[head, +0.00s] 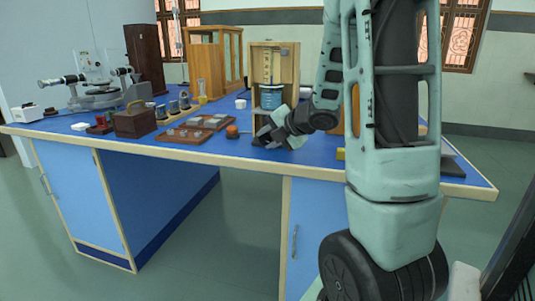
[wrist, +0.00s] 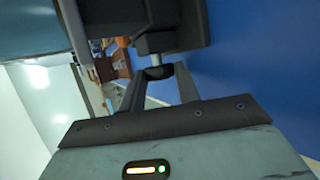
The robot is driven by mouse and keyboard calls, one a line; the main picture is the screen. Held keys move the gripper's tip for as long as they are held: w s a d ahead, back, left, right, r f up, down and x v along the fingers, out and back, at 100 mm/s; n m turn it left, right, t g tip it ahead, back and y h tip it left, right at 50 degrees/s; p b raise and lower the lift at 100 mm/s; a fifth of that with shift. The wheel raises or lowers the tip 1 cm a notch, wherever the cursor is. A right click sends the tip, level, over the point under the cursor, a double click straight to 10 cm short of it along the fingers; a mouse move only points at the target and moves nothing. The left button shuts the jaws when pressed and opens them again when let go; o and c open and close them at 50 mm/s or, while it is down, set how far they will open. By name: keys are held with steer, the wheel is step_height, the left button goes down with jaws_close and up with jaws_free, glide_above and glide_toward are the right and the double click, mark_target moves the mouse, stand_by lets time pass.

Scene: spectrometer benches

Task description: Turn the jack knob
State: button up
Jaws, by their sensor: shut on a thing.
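The jack shows in the wrist view as a dark block (wrist: 160,22) at the top, with a short pale shaft coming down from it to the dark jack knob (wrist: 157,72). My gripper (wrist: 158,76) has its two fingers closed on the knob, one on each side. In the head view my gripper (head: 264,137) is at the front of an upright wooden stand (head: 291,66). A blue container (head: 271,97) sits inside the stand. The jack and knob are largely hidden there behind my gripper and wrist.
The blue bench top (head: 222,150) carries a small orange-brown object (head: 232,131), a wooden tray (head: 183,135), a wooden box (head: 134,122) and a spectrometer (head: 100,95) to the left. A glass-fronted cabinet (head: 207,55) stands behind. Bare bench lies in front of the trays.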

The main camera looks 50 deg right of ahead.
steer(key=shift+f+m+t+y+b, duration=0.3)
steer(key=shift+t+b, duration=0.6)
steer(key=shift+b, duration=0.6)
steer(key=shift+r, duration=0.15)
steer(key=o, duration=1)
steer(key=shift+s, duration=0.1)
